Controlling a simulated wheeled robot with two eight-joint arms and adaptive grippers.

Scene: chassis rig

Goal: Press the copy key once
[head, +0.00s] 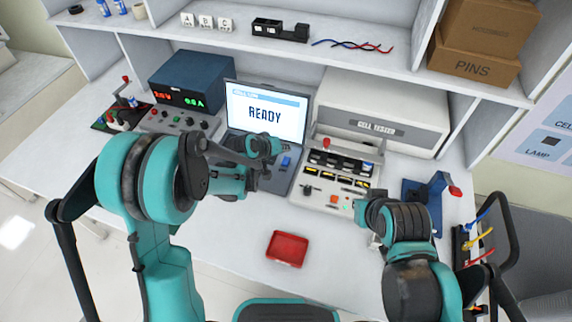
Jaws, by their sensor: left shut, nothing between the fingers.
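An open laptop (265,112) stands on the bench, its screen reading "READY". Its keyboard is partly hidden behind my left arm. A blue patch (286,162) shows at the right of the keyboard deck; no lettering is readable, so I cannot tell whether it is the copy key. My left gripper (284,147) is shut and empty, over the right part of the laptop near the screen's lower edge and just above the blue patch in the picture. I see no clear contact. My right gripper (375,242) is mostly hidden by its own arm at the bench's right front.
A cell tester (385,112) with a control panel (318,190) stands right of the laptop. A blue power supply (190,80) is at left. A red tray (287,248) lies in front on clear bench. A blue stand (428,198) is at right. A shelf (330,68) overhangs the back.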

